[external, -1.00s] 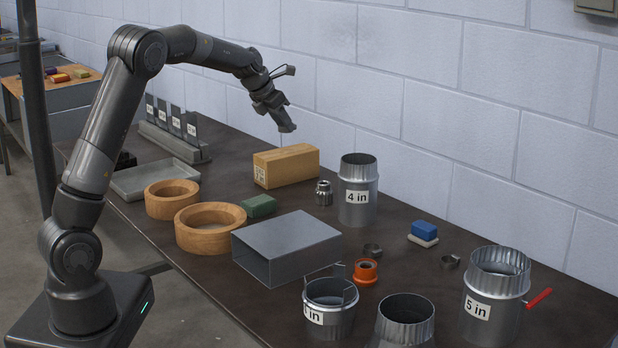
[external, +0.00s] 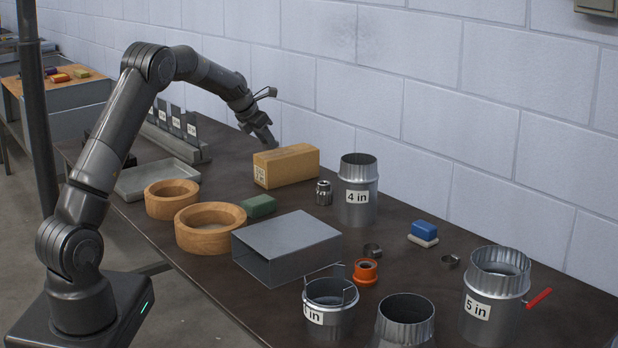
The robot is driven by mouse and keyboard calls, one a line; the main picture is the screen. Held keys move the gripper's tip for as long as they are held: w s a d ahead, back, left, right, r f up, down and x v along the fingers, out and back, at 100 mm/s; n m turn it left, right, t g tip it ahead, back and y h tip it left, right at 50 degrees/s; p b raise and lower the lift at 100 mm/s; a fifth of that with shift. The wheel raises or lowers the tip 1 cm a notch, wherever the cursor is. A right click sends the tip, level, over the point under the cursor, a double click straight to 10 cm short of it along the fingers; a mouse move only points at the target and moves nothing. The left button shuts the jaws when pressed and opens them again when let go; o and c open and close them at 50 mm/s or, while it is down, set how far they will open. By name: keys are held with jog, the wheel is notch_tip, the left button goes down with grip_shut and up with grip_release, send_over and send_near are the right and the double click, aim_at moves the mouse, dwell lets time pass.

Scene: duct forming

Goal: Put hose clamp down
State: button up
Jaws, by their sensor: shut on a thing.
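My gripper (external: 269,143) points down at the back of the bench, just above or behind the upper left edge of the wooden block. It is shut on a hose clamp, but the clamp is too small and dark to make out between the fingers. Whether the held clamp touches the bench cannot be seen.
The wooden block (external: 287,167) stands close to the gripper. A row of upright dark plates (external: 175,122) and a grey tray (external: 157,180) are to its left. The 4 in duct (external: 357,190), wooden rings (external: 210,232) and sheet-metal duct (external: 287,245) stand nearer. The wall is close behind.

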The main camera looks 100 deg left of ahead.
jog(key=shift+f, duration=1.15)
jog(key=shift+f, duration=0.15)
jog(key=o, duration=1)
jog(key=shift+o, duration=0.2)
jog(key=shift+r, duration=0.2)
jog(key=v, duration=1.2)
